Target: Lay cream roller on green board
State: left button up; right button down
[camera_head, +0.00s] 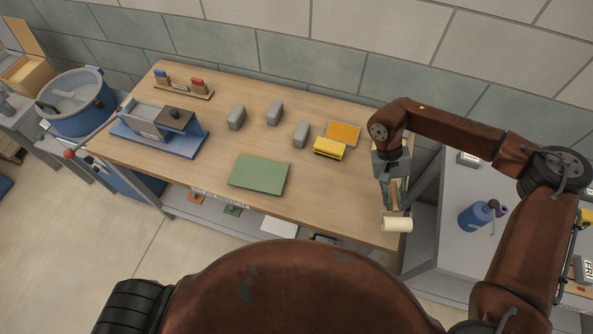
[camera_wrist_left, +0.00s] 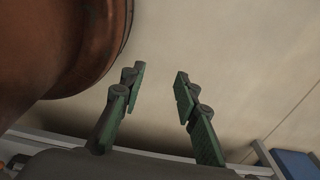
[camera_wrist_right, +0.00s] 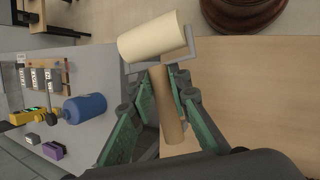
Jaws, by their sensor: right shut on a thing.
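The cream roller (camera_head: 397,224) is at the front right corner of the wooden table, in my right gripper (camera_head: 395,197). The right wrist view shows its cream cylinder (camera_wrist_right: 148,37) on a grey wire frame and its brown wooden handle (camera_wrist_right: 168,110) between the green fingers (camera_wrist_right: 160,118), which are shut on the handle. The green board (camera_head: 259,175) lies flat near the table's front edge, left of the roller and apart from it. My left gripper (camera_wrist_left: 158,90) shows only in the left wrist view; its fingers are apart with nothing between them, over the floor.
A yellow block (camera_head: 329,148) and an orange pad (camera_head: 343,132) lie between board and right arm. Several grey blocks (camera_head: 274,112) stand behind the board. A blue press (camera_head: 160,130) is at the left. Wood right of the board is clear.

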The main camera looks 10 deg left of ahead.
aim_at(264, 175)
jog(key=u, duration=0.1)
jog(key=i, duration=0.4)
jog(key=u, duration=1.85)
